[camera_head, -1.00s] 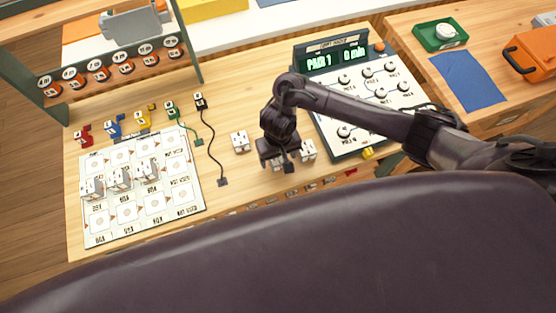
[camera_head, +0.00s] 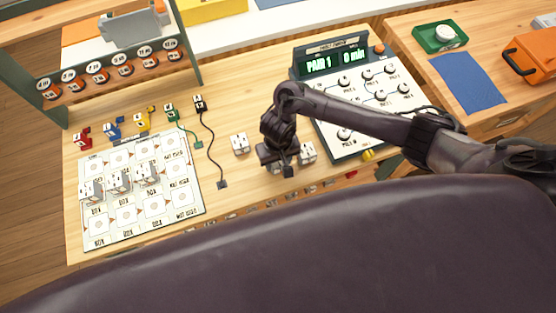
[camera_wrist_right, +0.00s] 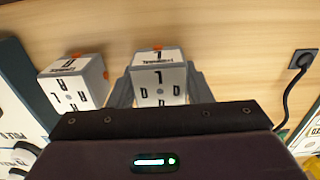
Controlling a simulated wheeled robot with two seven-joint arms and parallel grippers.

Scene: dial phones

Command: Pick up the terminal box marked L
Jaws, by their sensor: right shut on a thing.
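My right gripper (camera_head: 278,165) is over the front middle of the workbench, its arm coming in from the right. In the right wrist view the gripper (camera_wrist_right: 161,88) has its grey fingers on both sides of a white terminal box (camera_wrist_right: 159,87) and is shut on it. That box shows an L with further letters below, and an orange spot at its upper edge. I cannot tell whether it is clear of the bench. Another white box (camera_wrist_right: 75,83) stands close to its left; in the head view it is right of the gripper (camera_head: 308,153). My left gripper is not in view.
A third white box (camera_head: 240,143) stands left of the gripper. The tester panel with its green display (camera_head: 335,63) is behind to the right. A white grid board (camera_head: 125,227) with several boxes lies left. A black cable (camera_head: 212,150) lies between.

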